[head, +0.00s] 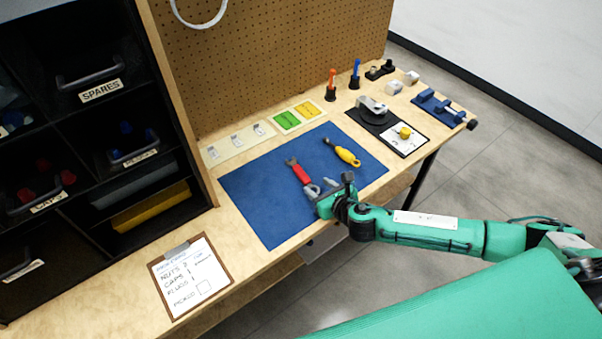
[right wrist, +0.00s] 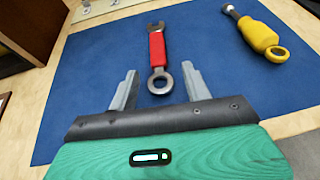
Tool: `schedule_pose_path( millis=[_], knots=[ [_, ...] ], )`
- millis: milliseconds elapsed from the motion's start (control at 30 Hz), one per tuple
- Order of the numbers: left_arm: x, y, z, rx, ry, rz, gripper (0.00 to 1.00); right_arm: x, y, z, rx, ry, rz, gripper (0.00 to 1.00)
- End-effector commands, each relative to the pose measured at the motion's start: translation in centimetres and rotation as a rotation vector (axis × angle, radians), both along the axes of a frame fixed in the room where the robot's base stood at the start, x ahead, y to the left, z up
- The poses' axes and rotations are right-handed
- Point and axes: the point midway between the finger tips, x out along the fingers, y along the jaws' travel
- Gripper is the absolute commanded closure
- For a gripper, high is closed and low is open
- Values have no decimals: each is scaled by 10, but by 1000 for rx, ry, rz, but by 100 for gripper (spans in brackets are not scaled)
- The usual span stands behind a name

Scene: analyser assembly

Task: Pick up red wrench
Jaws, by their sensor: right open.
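The red wrench (head: 300,173) lies on the blue mat (head: 255,197), with a grey open jaw at its far end and a grey ring at its near end. In the right wrist view the red wrench (right wrist: 157,50) points away from me, its ring end close to the fingers. My right gripper (head: 322,190) is over the near right part of the mat. In the right wrist view its fingers (right wrist: 160,88) are open, one on each side of the ring end, with nothing held. My left gripper is not in view.
A yellow-handled tool (head: 343,153) lies on the mat right of the wrench. A clipboard (head: 193,275) lies at the front left. A black fixture board (head: 388,130) and blue holder (head: 438,108) stand to the right. Dark shelves with bins (head: 95,130) rise at the left.

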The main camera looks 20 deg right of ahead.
Motion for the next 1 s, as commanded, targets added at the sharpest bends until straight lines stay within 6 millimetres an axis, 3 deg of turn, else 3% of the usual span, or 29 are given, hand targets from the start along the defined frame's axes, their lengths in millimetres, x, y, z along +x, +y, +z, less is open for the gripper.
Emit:
schedule_pose_path(
  millis=[633,967,1000],
  knots=[
    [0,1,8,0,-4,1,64,56,18,-24,0,1,-1,51],
    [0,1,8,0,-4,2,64,60,19,-26,1,1,0,51],
    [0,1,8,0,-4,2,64,60,19,-26,2,1,-1,59]
  ],
)
